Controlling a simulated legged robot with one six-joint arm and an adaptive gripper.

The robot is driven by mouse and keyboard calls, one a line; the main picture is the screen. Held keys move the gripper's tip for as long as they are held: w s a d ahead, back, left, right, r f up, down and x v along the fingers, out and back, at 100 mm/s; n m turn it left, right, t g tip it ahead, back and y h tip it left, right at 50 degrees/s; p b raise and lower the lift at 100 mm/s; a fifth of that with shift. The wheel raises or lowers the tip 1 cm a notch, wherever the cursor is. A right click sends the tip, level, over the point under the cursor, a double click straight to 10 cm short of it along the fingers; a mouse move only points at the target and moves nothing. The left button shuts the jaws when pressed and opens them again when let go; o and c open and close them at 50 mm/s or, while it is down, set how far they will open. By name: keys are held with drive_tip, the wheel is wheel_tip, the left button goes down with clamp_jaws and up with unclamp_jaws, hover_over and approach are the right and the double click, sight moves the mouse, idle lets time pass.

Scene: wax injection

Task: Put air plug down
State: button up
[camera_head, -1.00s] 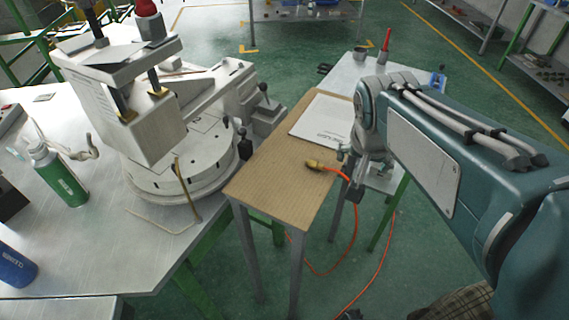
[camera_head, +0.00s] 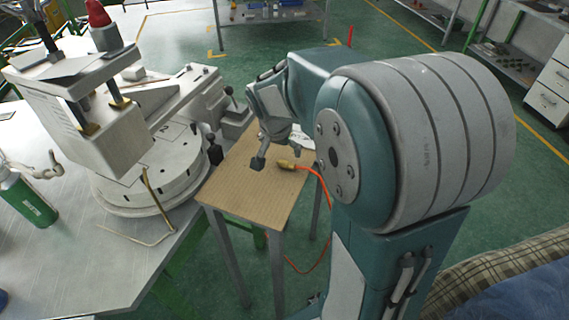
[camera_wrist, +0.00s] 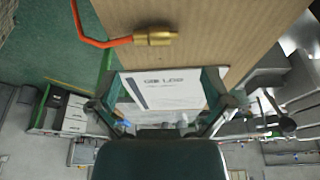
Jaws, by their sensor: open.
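The air plug (camera_head: 287,165) is a brass fitting on the end of an orange hose. It lies on the wooden top of a small side table (camera_head: 240,188), near its right edge. In the wrist view the plug (camera_wrist: 156,36) lies flat on the board near the top, with the hose leading off to the left. My gripper (camera_head: 262,160) is just left of the plug in the head view, apart from it. In the wrist view my gripper (camera_wrist: 182,112) has its fingers spread wide with nothing between them. My arm partly hides the table's far end.
A white printed sheet (camera_wrist: 162,88) lies on the table. At left stands the grey machine (camera_head: 150,165) on a metal workbench, with a bent brass rod (camera_head: 152,205) and a green bottle (camera_head: 25,200). The hose (camera_head: 322,190) hangs over the table's right edge.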

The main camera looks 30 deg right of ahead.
sight(286, 161)
drive_tip(key=x, duration=0.5)
drive_tip(key=shift+s+d+f, duration=0.1)
drive_tip(key=shift+s+f, duration=0.05)
drive_tip(key=shift+f, duration=0.1)
drive_tip(key=c, duration=1)
